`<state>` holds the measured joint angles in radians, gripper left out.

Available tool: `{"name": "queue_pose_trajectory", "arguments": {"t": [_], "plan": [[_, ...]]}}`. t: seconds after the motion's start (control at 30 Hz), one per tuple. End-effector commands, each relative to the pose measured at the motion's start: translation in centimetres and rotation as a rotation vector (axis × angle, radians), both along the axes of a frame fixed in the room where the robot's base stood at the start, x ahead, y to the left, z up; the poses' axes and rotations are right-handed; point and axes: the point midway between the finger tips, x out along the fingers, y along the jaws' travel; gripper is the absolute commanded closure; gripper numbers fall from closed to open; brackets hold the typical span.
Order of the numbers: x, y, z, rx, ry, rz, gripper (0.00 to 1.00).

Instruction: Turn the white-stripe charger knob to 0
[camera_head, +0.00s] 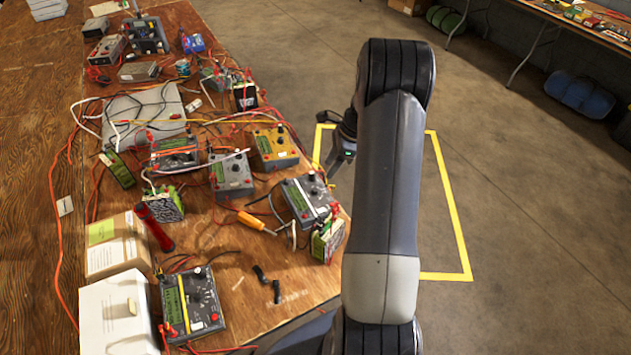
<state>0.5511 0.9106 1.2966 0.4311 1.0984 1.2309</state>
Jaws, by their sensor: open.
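Several chargers with green displays and black knobs stand on the wooden table. A grey charger with a pale stripe beside its display (305,199) sits near the right table edge and looks like the white-stripe one, though the stripe is small here. Its black knob (312,179) is visible, but its pointer setting is too small to read. My gripper (330,172) is open and empty, above and behind this charger near the table's right edge. It is apart from the knob as far as I can tell. My forearm hides part of the wrist.
A yellow charger (275,147), a grey charger (232,174) and a dark charger with a yellow stripe (191,303) stand nearby. Red and black cables and a green battery pack (328,241) crowd the table. The floor inside the yellow outline (455,228) is clear.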

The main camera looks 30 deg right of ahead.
Motion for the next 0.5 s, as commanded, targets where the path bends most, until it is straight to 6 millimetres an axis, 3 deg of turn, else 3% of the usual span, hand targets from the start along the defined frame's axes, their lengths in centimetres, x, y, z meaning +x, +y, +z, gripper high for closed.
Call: {"name": "queue_pose_trajectory", "arguments": {"t": [0.3,0.5], "plan": [[0.5,2.4,-5.5,0.001,0.004,0.004,0.59],[0.7,3.4,-7.8,-0.001,0.001,0.005,0.59]]}}
